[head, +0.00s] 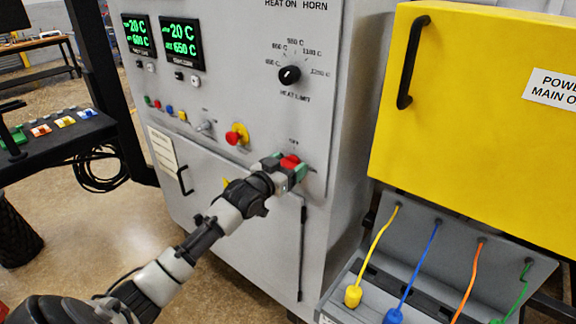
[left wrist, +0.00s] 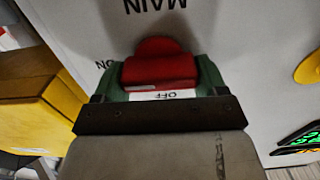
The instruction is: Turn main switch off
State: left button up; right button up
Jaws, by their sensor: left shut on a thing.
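The main switch is a red knob (head: 290,162) on the lower right of the grey furnace panel. My left gripper (head: 287,170) reaches it from the lower left and is shut on it, with its green fingers on either side. In the left wrist view the red switch (left wrist: 160,64) sits between the green fingertips of the gripper (left wrist: 163,80). The picture there is upside down. My right gripper is not in view.
A red and yellow emergency button (head: 237,134) is up and left of the switch. A black heat limit knob (head: 289,75) is above. A yellow power box (head: 470,110) stands to the right, over yellow, blue, orange and green cables. A door handle (head: 184,180) is at left.

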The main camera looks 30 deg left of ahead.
pick_arm(q)
jog(key=shift+n, duration=0.3)
jog(key=n+p, duration=0.1)
jog(key=n, duration=0.1)
jog(key=shift+a+r+n, duration=0.1)
jog(key=shift+n, duration=0.2)
jog(key=n+p, duration=0.1)
jog(key=n, duration=0.3)
jog(key=shift+a+n, duration=0.15)
jog(key=shift+n, duration=0.15)
jog(key=n, duration=0.3)
jog(key=n+p, duration=0.1)
jog(key=n, duration=0.1)
jog(key=shift+a+f, duration=0.1)
jog(key=shift+f, duration=0.15)
jog(key=n+p, duration=0.1)
jog(key=n, duration=0.3)
jog(key=shift+f+n, duration=0.15)
jog(key=shift+n, duration=0.55)
